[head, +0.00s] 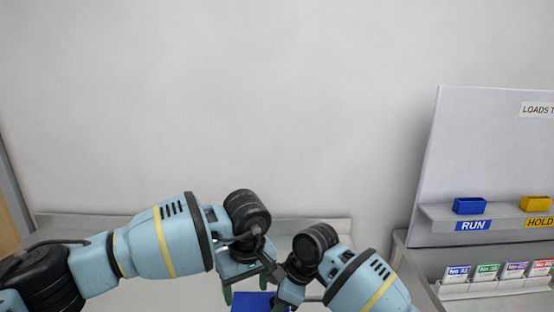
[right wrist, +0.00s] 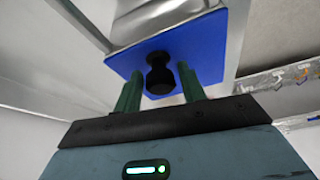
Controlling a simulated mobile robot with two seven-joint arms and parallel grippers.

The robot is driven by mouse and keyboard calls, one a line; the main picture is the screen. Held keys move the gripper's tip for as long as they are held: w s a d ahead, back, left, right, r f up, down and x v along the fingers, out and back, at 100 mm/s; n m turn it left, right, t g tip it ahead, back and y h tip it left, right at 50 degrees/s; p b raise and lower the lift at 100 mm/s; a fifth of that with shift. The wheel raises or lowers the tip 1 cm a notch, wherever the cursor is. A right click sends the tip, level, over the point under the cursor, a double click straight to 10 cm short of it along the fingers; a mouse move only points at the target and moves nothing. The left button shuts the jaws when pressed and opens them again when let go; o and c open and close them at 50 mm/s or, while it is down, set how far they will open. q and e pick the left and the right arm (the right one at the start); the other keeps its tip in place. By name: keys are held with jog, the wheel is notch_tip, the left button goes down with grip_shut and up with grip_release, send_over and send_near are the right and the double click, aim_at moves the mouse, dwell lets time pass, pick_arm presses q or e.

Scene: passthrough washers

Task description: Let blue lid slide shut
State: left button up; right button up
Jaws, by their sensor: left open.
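The blue lid (head: 252,300) shows only in part at the bottom edge of the head view, below my two grippers. In the right wrist view the flat blue lid (right wrist: 215,50) fills the upper middle, with a black knob (right wrist: 159,76) on it. My right gripper (right wrist: 160,72) has its green fingers on either side of the knob, with a gap on each side; it looks open. My left gripper (head: 245,292) is open, pointing down close to the lid's left side. Its fingertips are partly hidden, and contact with the lid cannot be told.
A grey board at the right carries a shelf (head: 500,212) with a blue bin (head: 469,206) labelled RUN and a yellow bin (head: 536,204) labelled HOLD. Several labelled small boxes (head: 486,271) stand below. A plain wall is behind. My two arms are close together.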

jog(key=o, duration=0.3)
jog(key=shift+a+r, duration=0.1)
jog(key=shift+a, duration=0.05)
pick_arm(q)
jog(key=shift+s+d, duration=0.1)
jog(key=shift+d, duration=0.15)
pick_arm(e)
jog(key=shift+r, duration=0.15)
pick_arm(q)
jog(key=shift+a+r, duration=0.15)
jog(key=shift+r, duration=0.15)
pick_arm(e)
jog(key=v, duration=0.7)
jog(key=shift+d+r, duration=0.15)
jog(key=shift+d, duration=0.15)
jog(key=shift+s, duration=0.1)
